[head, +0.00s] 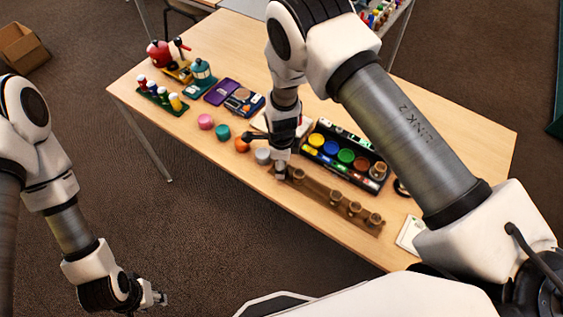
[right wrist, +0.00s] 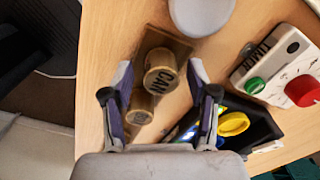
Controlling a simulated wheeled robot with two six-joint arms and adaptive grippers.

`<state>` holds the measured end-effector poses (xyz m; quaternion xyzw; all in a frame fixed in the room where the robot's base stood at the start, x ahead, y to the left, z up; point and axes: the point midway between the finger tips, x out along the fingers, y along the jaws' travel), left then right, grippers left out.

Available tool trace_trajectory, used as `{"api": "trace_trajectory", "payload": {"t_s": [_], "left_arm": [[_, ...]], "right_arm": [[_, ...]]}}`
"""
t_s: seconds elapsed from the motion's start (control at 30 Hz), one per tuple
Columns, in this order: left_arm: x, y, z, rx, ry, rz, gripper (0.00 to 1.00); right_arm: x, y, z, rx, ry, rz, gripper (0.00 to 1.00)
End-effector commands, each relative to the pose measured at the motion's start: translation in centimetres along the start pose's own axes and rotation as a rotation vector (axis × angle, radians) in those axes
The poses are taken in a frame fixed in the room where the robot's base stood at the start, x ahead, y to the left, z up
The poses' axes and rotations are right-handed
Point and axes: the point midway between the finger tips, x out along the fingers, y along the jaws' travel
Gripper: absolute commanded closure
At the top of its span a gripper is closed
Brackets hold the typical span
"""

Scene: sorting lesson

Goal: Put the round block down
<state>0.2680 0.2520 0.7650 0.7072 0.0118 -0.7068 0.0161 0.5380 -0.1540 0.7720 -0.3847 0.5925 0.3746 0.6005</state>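Several round blocks stand in a row on the table: pink (head: 205,121), teal (head: 222,132), orange (head: 242,145) and grey (head: 262,156). The grey one also shows at the top of the right wrist view (right wrist: 203,12). I cannot tell which is the task's round block. My right gripper (right wrist: 160,76) is open and empty above a brown board (head: 320,190). A brown cylinder (right wrist: 161,72) marked "CAN" shows between its fingers, with gaps on both sides. My left gripper (head: 157,297) hangs off the table, no block visible at it; its fingers are too small to judge.
A black tray (head: 377,184) of coloured discs lies right of the board. A timer (right wrist: 272,62) with green and red buttons is near. A purple case (head: 222,91), a green peg rack (head: 160,104) and toys stand at the left. The table's front edge is close to the board.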

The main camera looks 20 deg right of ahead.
Motion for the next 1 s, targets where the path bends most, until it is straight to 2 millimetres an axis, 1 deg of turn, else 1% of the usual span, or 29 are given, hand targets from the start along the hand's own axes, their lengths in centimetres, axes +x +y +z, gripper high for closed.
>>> {"api": "trace_trajectory", "payload": {"t_s": [0.13, 0.17, 0.27, 0.37, 0.5, 0.6, 0.7, 0.8, 1.0], "left_arm": [[-0.3, 0.0, 0.0, 0.0, 0.0, 0.0, 0.6], [-0.5, 0.0, 0.0, 0.0, 0.0, 0.0, 0.6], [-0.2, 0.0, 0.0, 0.0, 0.0, 0.0, 0.6], [0.1, 0.0, 0.0, 0.0, 0.0, 0.0, 0.6], [0.6, 0.0, 0.0, 0.0, 0.0, 0.0, 0.6], [0.9, 0.0, 0.0, 0.0, 0.0, 0.0, 0.6], [1.0, 0.0, 0.0, 0.0, 0.0, 0.0, 0.6], [1.1, 0.0, 0.0, 0.0, 0.0, 0.0, 0.6], [1.0, 0.0, 0.0, 0.0, 0.0, 0.0, 0.6]], "right_arm": [[-0.3, 0.0, 0.0, 0.0, 0.0, 0.0, 0.41], [-0.5, 0.0, 0.0, 0.0, 0.0, 0.0, 0.41], [-1.6, -0.1, 0.1, -0.002, 0.0, -0.003, 0.41], [-3.8, -0.2, 0.1, -0.001, -0.001, -0.005, 0.41], [-7.5, -0.1, 0.1, -0.001, -0.001, -0.005, 0.41], [-9.9, -0.1, 0.0, -0.001, -0.002, -0.005, 0.41], [-11.4, -0.1, 0.0, -0.001, 0.0, -0.002, 0.41], [-12.2, 0.0, 0.0, -0.001, 0.0, -0.001, 0.41], [-12.3, 0.0, 0.0, -0.001, 0.0, 0.0, 0.41]]}}
